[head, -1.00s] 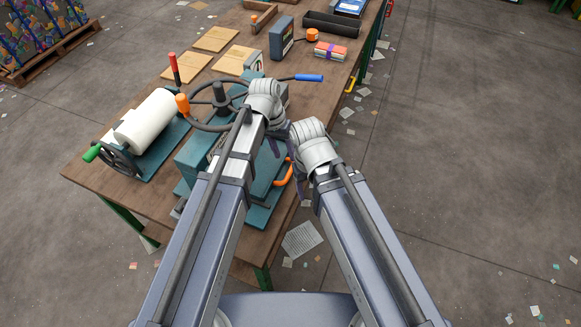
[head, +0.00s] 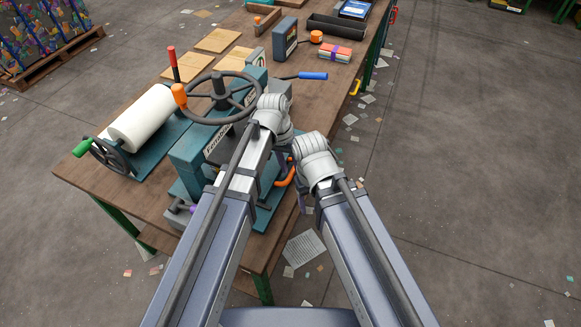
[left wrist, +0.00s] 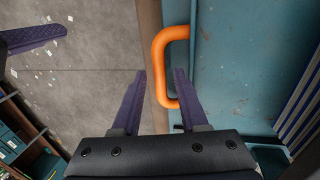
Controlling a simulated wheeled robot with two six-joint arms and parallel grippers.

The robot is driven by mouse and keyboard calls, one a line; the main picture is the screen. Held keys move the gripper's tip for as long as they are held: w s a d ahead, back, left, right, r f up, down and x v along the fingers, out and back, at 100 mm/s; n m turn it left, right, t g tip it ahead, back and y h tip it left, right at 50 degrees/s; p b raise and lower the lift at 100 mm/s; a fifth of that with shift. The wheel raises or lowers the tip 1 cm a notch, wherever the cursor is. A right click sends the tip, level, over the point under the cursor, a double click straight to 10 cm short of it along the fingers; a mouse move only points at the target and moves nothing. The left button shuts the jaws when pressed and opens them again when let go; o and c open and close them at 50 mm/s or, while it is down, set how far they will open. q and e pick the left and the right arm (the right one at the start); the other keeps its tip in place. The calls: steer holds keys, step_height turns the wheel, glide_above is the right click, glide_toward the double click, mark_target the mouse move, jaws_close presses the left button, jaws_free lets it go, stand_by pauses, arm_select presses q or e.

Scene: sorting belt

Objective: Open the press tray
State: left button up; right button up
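The teal press (head: 195,165) stands on the near end of the bench, with a dark handwheel on top. The press tray's orange handle (head: 288,177) sticks out on its right side, partly hidden by my arm in the head view. In the left wrist view the orange handle (left wrist: 160,55) is a U-shaped bar against a teal surface. My left gripper (left wrist: 160,75) is open, its purple fingers on either side of the handle's lower corner in the picture; contact cannot be told. My right gripper (head: 301,200) is mostly hidden; one purple finger (left wrist: 32,38) shows in the left wrist view.
A white roll (head: 143,118) on a green-handled stand is left of the press. Wooden boards (head: 194,66), a dark bin (head: 336,26) and a red-orange bundle (head: 334,53) lie farther back on the bench (head: 120,180). The floor to the right is open, with scattered paper.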

arm_select(q)
jaws_close()
stand_by(1.2)
